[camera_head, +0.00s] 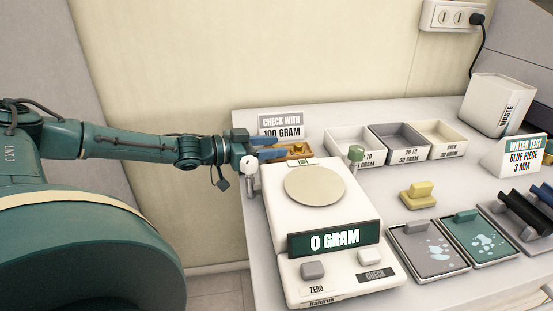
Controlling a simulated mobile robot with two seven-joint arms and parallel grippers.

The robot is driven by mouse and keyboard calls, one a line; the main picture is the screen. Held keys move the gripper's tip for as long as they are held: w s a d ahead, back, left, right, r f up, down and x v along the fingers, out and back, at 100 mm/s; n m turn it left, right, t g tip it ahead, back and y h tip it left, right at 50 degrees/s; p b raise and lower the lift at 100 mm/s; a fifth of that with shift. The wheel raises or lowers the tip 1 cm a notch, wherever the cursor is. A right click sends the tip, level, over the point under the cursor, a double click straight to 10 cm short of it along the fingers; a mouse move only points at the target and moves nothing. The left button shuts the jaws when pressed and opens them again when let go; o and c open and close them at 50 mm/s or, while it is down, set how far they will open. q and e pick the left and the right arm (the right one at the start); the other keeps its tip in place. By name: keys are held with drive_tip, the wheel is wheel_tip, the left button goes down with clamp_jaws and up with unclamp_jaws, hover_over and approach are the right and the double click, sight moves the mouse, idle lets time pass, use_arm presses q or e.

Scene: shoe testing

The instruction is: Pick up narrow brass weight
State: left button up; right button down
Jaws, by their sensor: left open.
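A small wooden holder (304,157) stands behind the scale, below the "CHECK WITH 100 GRAM" sign (282,124). A brass weight (298,148) shows in it; its lower part and any others beside it are partly hidden. My left gripper (279,147) reaches in from the left with its blue fingers open at the holder's left side, close to the brass weight. I see nothing held between the fingers. My right gripper does not show.
The white scale (282,232) reads 0 GRAM, its round plate (314,186) empty. Three sorting trays (398,133) are right of the holder. A yellow block (417,195) lies on the table.

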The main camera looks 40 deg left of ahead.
use_arm(q)
drive_tip(key=shift+c, duration=0.5)
clamp_jaws()
drive_tip(key=shift+r+p, duration=0.3)
drive_tip(key=shift+r, duration=0.05)
wheel_tip(320, 180, up, 9)
drive_tip(key=p, duration=0.5)
drive_tip(key=shift+r+p, duration=0.2)
drive_tip(key=shift+p, duration=0.15)
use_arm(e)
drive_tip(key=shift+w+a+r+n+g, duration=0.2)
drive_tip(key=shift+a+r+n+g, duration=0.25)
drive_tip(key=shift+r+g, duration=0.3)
